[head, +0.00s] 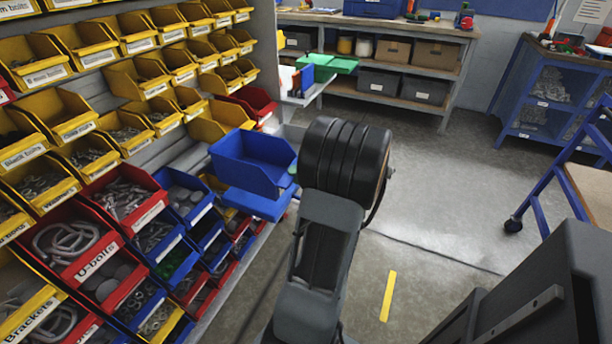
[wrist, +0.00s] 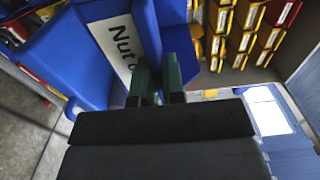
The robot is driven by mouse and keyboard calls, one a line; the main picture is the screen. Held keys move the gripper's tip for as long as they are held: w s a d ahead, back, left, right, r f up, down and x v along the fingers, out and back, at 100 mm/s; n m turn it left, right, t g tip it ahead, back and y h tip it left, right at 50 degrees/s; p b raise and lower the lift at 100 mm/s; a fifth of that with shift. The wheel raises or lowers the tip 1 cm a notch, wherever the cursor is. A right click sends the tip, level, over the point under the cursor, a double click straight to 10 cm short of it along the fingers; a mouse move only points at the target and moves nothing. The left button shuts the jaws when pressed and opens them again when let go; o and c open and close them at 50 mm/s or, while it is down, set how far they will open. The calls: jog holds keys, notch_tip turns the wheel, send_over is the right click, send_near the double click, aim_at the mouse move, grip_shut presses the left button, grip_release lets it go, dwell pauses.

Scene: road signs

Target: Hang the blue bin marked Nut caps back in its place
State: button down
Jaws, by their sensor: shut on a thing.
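The blue bin marked Nut caps (head: 241,170) is held out in front of the rack in the head view, upright or nearly so, and its inside looks empty. In the wrist view its white label (wrist: 112,48) shows "Nut" and part of one more letter. My gripper (wrist: 158,82) has green fingertips closed on the bin's front wall beside the label. In the head view my black wrist hides most of the gripper. A second blue shape (head: 258,204) sits just under the bin; I cannot tell if it is a separate bin.
The rack of yellow, red and blue bins (head: 60,145) fills the left. A bare grey strip of panel (head: 158,148) shows between rows. Red bins (head: 256,103) hang behind the held bin. A workbench (head: 450,80) stands at the back and a blue trolley (head: 570,170) at right. Floor between is clear.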

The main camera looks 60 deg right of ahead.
jog(key=w+a+p, duration=0.1)
jog(key=w+a, duration=0.1)
jog(key=w, duration=1.2)
jog(key=w+a+p, duration=0.1)
jog(key=w+a, duration=0.2)
jog(key=w, duration=1.1)
jog(key=shift+w+p, duration=0.25)
jog(key=shift+p, duration=0.15)
jog(key=shift+a, duration=0.1)
jog(key=shift+s+b, duration=0.1)
jog(key=shift+b, duration=0.55)
dwell(0.7)
jog(key=shift+f+b, duration=1)
jog(key=shift+b, duration=0.25)
dwell(0.7)
jog(key=c, duration=1.1)
grip_release()
